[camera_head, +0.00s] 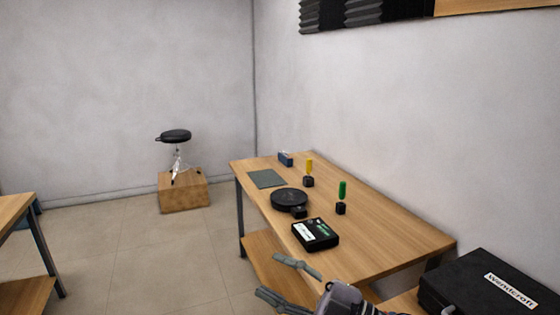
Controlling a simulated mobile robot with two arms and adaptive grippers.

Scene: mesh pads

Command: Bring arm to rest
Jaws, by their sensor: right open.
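My right gripper (277,279) shows at the bottom centre of the head view, in front of the near left edge of the wooden table (385,235). Its two grey fingers are spread apart with nothing between them. It is clear of the objects on the table. My left gripper does not show in the head view.
On the table are a black box with a label (316,235), a round black device (289,198), a grey-green mesh pad (266,178), a blue item (285,159), and yellow (309,167) and green (342,190) handles in black holders. A black case (480,287) stands at lower right.

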